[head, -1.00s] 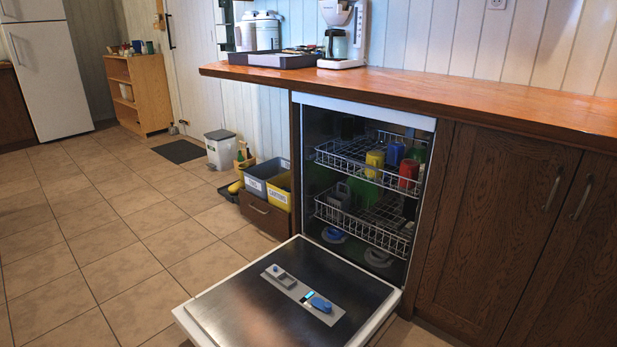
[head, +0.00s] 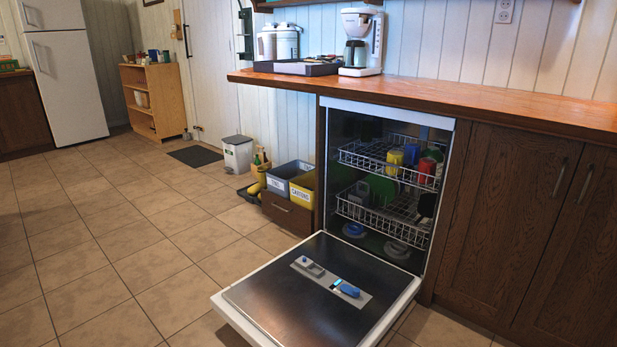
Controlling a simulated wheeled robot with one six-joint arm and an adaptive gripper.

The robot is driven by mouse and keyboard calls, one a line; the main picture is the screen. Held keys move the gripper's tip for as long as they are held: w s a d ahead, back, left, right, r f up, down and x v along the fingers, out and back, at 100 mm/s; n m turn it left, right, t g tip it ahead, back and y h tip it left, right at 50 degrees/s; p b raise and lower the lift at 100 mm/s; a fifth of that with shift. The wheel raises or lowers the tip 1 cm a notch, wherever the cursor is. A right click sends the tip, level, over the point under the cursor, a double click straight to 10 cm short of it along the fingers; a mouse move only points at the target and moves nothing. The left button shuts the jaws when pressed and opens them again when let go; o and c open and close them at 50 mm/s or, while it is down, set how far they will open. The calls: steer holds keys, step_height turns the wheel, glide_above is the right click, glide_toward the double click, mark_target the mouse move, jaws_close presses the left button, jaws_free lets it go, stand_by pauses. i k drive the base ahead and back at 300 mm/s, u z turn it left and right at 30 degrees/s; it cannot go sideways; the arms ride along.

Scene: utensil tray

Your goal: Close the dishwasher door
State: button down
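The dishwasher (head: 440,160) is built in under the wooden counter, right of centre in the head view. Its door (head: 290,314) is folded fully down and lies about level, low over the tiled floor. The inner face of the door is bare steel with a detergent dispenser (head: 331,281) that has a blue part. Two wire racks, upper (head: 357,160) and lower (head: 352,208), sit inside the tub and hold cups and dishes. Both racks appear to be within the cabinet, clear of the door. My gripper is not in view.
Open tiled floor (head: 130,250) lies left of the door. A drawer unit (head: 286,214) with sorting bins (head: 285,176) stands left of the dishwasher. Wooden cabinets (head: 500,220) are to the right. The counter (head: 470,103) holds a tray (head: 292,68) and a coffee maker (head: 377,42).

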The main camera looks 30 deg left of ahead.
mark_target(283, 303)
steer(key=u, duration=0.75)
steer(key=i, duration=1)
